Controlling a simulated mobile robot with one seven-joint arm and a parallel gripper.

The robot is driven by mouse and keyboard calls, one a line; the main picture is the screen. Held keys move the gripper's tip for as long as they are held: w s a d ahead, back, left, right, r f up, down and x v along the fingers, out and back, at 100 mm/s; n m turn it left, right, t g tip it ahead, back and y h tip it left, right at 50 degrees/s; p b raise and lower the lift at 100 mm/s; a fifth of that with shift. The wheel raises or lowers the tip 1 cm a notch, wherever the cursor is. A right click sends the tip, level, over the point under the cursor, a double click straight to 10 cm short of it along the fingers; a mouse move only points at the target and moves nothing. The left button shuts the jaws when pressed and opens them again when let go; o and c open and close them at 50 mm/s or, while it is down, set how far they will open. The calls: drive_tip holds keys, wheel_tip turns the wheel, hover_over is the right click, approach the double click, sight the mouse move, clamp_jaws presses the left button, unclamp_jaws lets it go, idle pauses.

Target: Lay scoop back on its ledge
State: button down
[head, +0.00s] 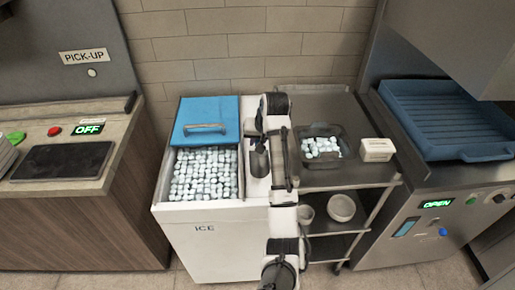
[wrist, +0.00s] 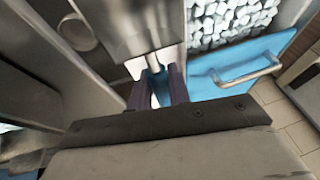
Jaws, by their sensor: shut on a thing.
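The metal scoop (head: 259,160) hangs below the end of my arm, just right of the ice, over the white strip (head: 256,188) along the ice chest's right side. My gripper (wrist: 158,86) is shut on the scoop's handle (wrist: 158,82), which shows blue between the dark fingers in the wrist view. The scoop's metal body (wrist: 145,28) extends beyond the fingertips. I cannot tell whether the scoop touches the strip. My arm hides part of the strip and the fingers in the head view.
The white ice chest (head: 205,235) is open, full of ice cubes (head: 204,174), its blue lid (head: 207,120) at the back. To the right, a steel cart holds a dark tub (head: 320,130) of ice and a small white box (head: 377,150). Bowls (head: 341,207) sit on its lower shelf.

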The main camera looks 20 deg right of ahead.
drive_tip(key=shift+f+p, duration=0.4)
drive_tip(key=shift+f, duration=1.7)
drive_tip(key=shift+f, duration=0.15)
drive_tip(key=c, duration=1.3)
unclamp_jaws()
drive_tip(key=v, duration=1.2)
drive_tip(key=shift+w+r, duration=0.1)
drive_tip(key=shift+r, duration=0.15)
drive_tip(key=shift+a, duration=0.1)
